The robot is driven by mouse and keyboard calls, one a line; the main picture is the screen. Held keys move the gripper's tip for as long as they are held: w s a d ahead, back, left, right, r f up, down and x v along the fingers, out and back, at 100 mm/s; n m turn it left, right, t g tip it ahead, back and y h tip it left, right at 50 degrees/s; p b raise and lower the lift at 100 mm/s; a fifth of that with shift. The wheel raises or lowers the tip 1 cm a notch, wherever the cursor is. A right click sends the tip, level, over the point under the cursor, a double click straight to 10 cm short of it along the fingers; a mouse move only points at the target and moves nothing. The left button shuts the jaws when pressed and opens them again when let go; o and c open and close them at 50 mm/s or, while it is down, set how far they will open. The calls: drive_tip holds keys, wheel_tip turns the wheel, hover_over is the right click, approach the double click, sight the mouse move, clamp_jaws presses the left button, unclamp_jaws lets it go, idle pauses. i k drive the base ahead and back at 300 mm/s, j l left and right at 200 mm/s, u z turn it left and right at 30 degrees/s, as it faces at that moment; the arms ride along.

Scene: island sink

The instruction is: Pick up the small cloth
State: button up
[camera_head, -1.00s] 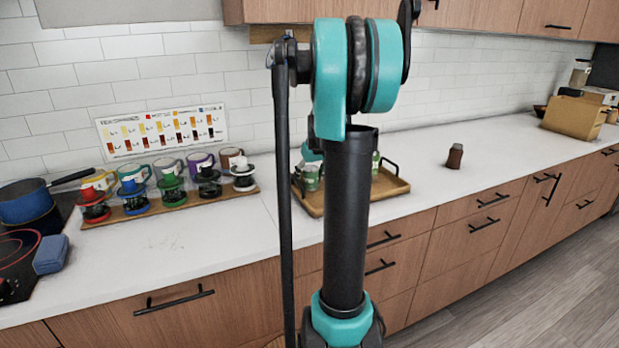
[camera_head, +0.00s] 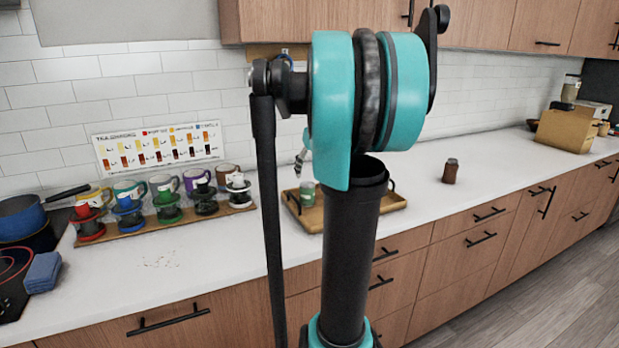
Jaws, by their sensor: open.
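The small cloth (camera_head: 43,272) is a blue folded pad at the far left. My arm fills the middle of the view. A small metallic part of my gripper (camera_head: 301,160) shows at the left of the teal joint, above the wooden tray. The rest of the gripper is hidden behind the arm. It is open, far to the right of the cloth and not touching it.
A blue pot (camera_head: 22,216) stands behind the cloth, its handle pointing right. A wooden board (camera_head: 150,228) holds several mugs and drippers. A wooden tray (camera_head: 312,217) stands behind my arm. A brown jar (camera_head: 450,171) is farther right. Counter (camera_head: 190,272) right of the cloth is mostly clear, with small crumbs.

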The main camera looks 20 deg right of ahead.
sight(41, 276)
drive_tip(key=u, duration=1.3)
